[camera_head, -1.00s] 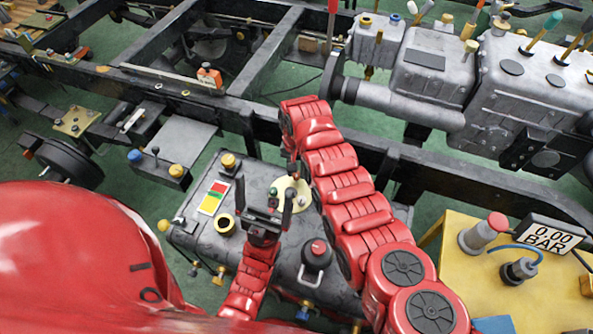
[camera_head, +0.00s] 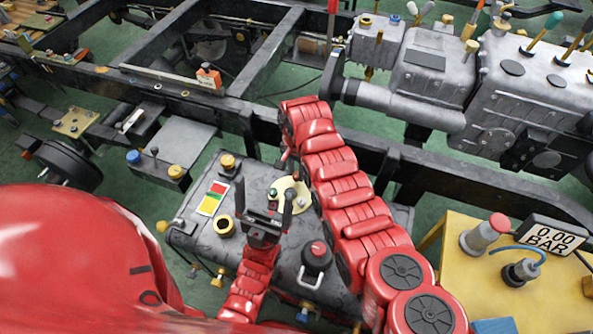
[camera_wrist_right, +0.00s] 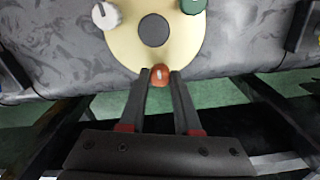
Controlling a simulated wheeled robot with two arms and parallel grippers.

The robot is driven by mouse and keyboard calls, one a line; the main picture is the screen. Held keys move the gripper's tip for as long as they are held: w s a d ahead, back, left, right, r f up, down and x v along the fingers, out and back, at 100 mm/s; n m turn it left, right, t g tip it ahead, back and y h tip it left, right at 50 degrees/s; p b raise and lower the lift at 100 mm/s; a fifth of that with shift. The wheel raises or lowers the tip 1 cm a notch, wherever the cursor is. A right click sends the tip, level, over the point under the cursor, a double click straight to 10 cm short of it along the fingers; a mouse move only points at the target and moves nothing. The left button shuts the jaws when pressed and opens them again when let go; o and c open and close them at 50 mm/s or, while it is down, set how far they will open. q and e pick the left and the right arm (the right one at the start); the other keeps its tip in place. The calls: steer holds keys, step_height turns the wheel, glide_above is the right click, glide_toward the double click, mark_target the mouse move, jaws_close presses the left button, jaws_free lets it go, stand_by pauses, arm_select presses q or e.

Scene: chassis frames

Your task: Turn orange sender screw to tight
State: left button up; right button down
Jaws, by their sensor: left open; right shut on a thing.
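The sender is a cream round plate (camera_head: 292,190) with a dark centre, on top of the grey tank (camera_head: 330,262). In the right wrist view the plate (camera_wrist_right: 155,50) carries a white screw (camera_wrist_right: 106,15), a green screw (camera_wrist_right: 192,5) and the orange screw (camera_wrist_right: 160,74) at its lower edge. My right gripper (camera_wrist_right: 160,80) is shut on the orange screw, with one fingertip on each side. The slot on its head looks roughly upright in the picture. In the head view my right arm largely hides this gripper. My left gripper (camera_head: 264,198) is open and empty above the tank, left of the plate.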

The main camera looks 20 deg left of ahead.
steer(key=c, duration=0.6)
jaws_free()
step_height(320, 180, up, 10)
step_height(320, 180, up, 7)
steer(key=p, duration=0.5)
glide_above(297, 174)
steer(key=shift+r, duration=0.15)
